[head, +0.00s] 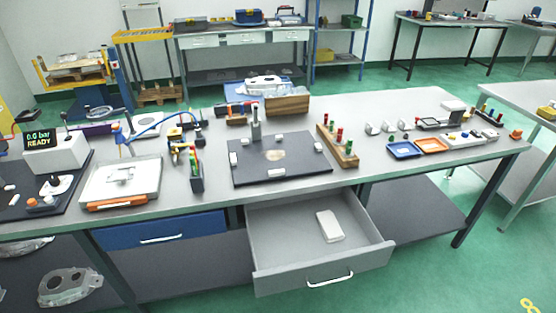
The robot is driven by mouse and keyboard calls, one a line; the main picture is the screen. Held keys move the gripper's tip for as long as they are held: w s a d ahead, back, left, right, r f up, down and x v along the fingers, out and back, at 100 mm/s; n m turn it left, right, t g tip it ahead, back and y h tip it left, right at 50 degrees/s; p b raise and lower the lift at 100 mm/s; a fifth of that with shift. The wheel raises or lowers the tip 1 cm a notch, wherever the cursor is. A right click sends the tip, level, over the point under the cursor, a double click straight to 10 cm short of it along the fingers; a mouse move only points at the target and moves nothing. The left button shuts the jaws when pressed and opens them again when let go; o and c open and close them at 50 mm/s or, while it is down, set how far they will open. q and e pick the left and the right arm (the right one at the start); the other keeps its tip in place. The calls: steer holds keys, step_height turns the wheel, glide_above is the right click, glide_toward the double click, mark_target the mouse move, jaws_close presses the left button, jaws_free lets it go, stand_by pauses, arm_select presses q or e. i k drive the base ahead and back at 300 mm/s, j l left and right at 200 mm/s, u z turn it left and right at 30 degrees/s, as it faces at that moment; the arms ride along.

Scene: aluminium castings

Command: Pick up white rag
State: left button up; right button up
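A white folded cloth, which looks like the white rag (329,226), lies flat on the floor of the open grey drawer (281,237). The drawer is pulled out from under the front of the grey workbench (400,178), and the cloth lies in its right half, clear of the walls. Nothing covers it. Neither of my grippers shows in the head view.
A blue drawer (160,233) beside the open one is shut. On the bench above are a dark mat (250,176), a wooden block with coloured-handled tools (338,147), and blue (403,150) and orange (431,146) trays. Green floor (450,280) is free at the front right.

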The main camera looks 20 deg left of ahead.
mark_target(331, 231)
steer(key=i+l+u, duration=0.1)
steer(key=l, duration=0.25)
steer(key=i+l+u, duration=0.15)
steer(key=l, duration=0.25)
steer(key=i+l+u, duration=0.1)
steer(key=l, duration=0.3)
steer(key=i+l+u, duration=0.1)
steer(key=l, duration=0.3)
steer(key=i, duration=0.1)
